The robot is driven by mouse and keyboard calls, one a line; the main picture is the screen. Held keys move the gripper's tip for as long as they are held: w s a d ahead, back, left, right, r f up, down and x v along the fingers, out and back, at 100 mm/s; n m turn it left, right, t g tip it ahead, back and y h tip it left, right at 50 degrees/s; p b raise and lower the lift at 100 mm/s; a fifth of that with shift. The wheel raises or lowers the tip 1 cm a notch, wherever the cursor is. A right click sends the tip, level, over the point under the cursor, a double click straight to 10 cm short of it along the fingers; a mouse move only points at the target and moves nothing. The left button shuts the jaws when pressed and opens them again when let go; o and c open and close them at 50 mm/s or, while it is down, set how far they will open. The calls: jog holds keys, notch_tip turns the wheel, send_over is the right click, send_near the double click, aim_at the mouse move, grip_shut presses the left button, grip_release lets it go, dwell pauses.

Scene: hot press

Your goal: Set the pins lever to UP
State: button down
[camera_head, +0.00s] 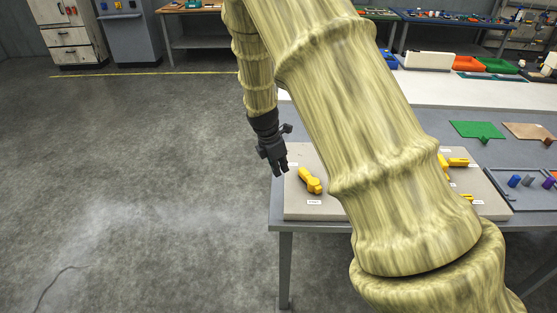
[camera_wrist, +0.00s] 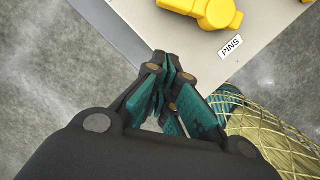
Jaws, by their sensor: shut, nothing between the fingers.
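The pins lever is a yellow handle (camera_head: 310,181) on the left end of a light panel (camera_head: 298,208), with a small white label below it. In the wrist view the yellow lever (camera_wrist: 205,10) shows at the top, cut by the frame edge, beside a label reading PINS (camera_wrist: 231,46). My gripper (camera_head: 280,170) is shut and empty, just left of the lever and apart from it. In the wrist view its closed fingertips (camera_wrist: 170,62) are near the panel's edge, below and left of the lever. My arm hides the middle of the panel.
More yellow handles (camera_head: 458,162) show on the panel right of my arm. A grey tray (camera_head: 526,201) with small coloured pieces lies farther right, with green (camera_head: 477,130) and tan (camera_head: 528,132) plates behind.

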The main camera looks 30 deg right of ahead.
aim_at(309, 181)
jog(key=p+x, duration=0.1)
jog(key=x, duration=0.3)
jog(key=shift+f+p, duration=0.35)
jog(key=shift+d+p, duration=0.65)
jog(key=shift+d, duration=0.45)
jog(key=shift+d+f+p, duration=0.2)
jog(key=shift+d+p, duration=0.2)
jog(key=shift+d, duration=0.55)
jog(key=shift+w, duration=0.1)
jog(key=shift+d+m, duration=0.2)
jog(key=shift+m, duration=0.1)
